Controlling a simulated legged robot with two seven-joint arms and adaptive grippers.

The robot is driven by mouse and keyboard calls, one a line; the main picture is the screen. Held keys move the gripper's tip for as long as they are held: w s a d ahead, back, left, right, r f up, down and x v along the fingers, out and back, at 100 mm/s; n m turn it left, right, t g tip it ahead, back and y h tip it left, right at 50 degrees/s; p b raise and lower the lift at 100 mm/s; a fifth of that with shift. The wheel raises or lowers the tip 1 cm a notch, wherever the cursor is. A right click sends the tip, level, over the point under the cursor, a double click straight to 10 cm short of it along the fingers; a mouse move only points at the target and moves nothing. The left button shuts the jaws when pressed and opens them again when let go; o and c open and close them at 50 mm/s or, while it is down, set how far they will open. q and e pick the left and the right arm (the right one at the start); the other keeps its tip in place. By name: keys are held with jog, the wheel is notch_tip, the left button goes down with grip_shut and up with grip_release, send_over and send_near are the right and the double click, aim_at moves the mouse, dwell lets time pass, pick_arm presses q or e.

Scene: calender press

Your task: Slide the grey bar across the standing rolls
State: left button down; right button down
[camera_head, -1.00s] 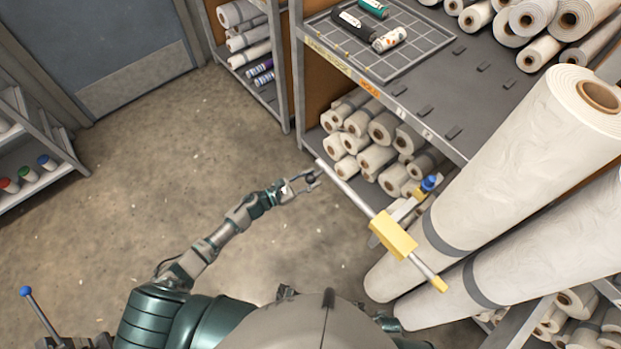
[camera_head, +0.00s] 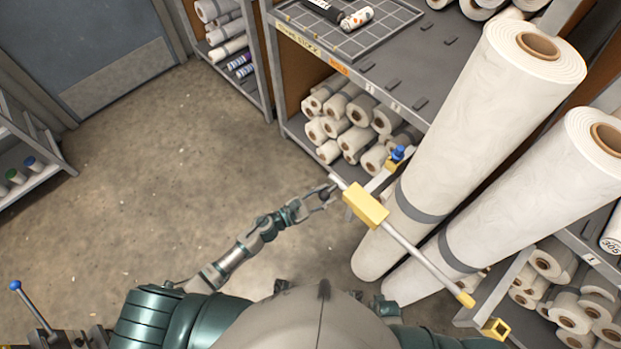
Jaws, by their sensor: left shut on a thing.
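The grey bar (camera_head: 416,254) runs slantwise through a yellow block (camera_head: 365,205) and passes in front of two standing white rolls (camera_head: 470,130) (camera_head: 550,195), each with a grey band. A yellow bracket (camera_head: 495,328) sits further right and below, apart from the tip. My left gripper (camera_head: 327,192) is shut on the bar's left end, a short way left of the yellow block. The exact finger contact is small in the picture. My right gripper is out of view.
A blue knob (camera_head: 397,152) stands just above the yellow block. A shelf of stacked rolls (camera_head: 350,120) is behind, with more rolls (camera_head: 570,290) at lower right. The concrete floor (camera_head: 170,170) to the left is clear.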

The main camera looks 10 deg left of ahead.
pick_arm(q)
jog(key=s+d, duration=0.2)
jog(key=d, duration=0.1)
jog(key=s+d, duration=0.2)
jog(key=d, duration=0.1)
jog(key=s+d, duration=0.3)
jog(key=shift+w+a+f, duration=0.1)
jog(key=shift+a, duration=0.2)
jog(key=c, duration=1)
grip_release()
jog(key=shift+d, duration=0.1)
jog(key=shift+o, duration=1.4)
jog(key=shift+d, duration=0.2)
jog(key=v, duration=1.2)
jog(key=shift+f, duration=0.1)
